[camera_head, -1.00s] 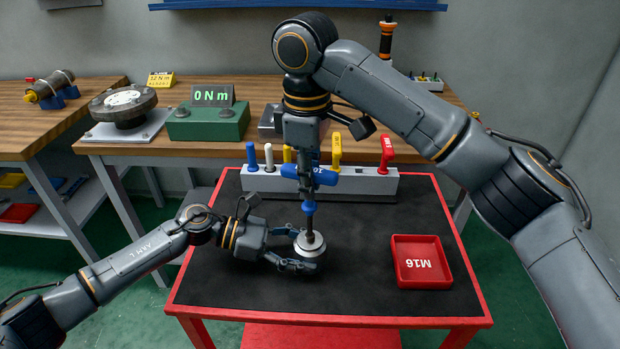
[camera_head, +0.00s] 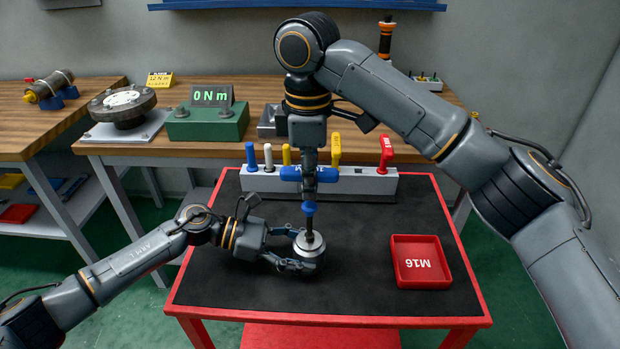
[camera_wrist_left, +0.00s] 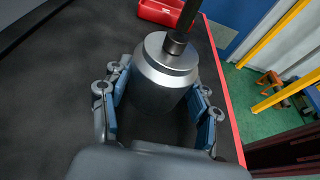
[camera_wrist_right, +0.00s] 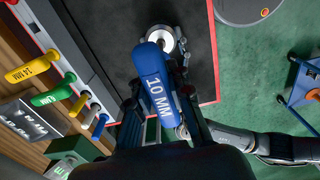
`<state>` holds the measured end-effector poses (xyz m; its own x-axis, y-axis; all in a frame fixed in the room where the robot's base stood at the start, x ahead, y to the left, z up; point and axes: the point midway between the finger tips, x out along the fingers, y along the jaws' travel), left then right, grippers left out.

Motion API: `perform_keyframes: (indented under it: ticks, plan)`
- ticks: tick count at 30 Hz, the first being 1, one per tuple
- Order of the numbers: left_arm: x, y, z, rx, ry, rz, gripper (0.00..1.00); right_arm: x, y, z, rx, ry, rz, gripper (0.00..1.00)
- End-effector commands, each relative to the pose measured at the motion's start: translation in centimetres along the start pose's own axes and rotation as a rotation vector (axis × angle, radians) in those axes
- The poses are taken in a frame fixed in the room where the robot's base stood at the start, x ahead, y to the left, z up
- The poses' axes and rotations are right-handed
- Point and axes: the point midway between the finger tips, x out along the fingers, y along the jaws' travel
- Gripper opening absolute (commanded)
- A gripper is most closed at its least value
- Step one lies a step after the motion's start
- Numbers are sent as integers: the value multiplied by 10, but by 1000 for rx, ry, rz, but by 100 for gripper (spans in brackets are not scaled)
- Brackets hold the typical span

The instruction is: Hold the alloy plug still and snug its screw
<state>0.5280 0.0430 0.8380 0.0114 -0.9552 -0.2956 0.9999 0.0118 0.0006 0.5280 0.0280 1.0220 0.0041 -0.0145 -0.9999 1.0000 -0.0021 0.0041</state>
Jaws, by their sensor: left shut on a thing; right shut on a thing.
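The alloy plug (camera_head: 308,252) is a short silvery cylinder standing upright on the black mat of the red-edged table. My left gripper (camera_head: 290,262) is shut around its sides; in the left wrist view the blue finger pads flank the plug (camera_wrist_left: 165,78). My right gripper (camera_head: 309,182) is shut on the blue handle of a hex key marked 10 MM (camera_wrist_right: 156,88). The handle (camera_head: 290,173) lies crosswise above the plug. The key's dark shaft (camera_head: 310,226) runs straight down to the top centre of the plug.
A grey rack (camera_head: 347,185) with coloured key handles stands at the mat's back. A red tray marked M16 (camera_head: 421,262) lies to the right. A green box with a 0 Nm display (camera_head: 209,124) stands on the wooden bench behind. The front of the mat is clear.

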Motion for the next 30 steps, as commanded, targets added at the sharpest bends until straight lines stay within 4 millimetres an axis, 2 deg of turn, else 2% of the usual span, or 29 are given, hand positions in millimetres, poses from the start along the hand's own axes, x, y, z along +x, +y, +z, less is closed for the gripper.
perform_keyframes:
  ticks: [30]
  plan:
    - [0,0,-2,-2,4,2,33,10,0,0,0,1,0,0]
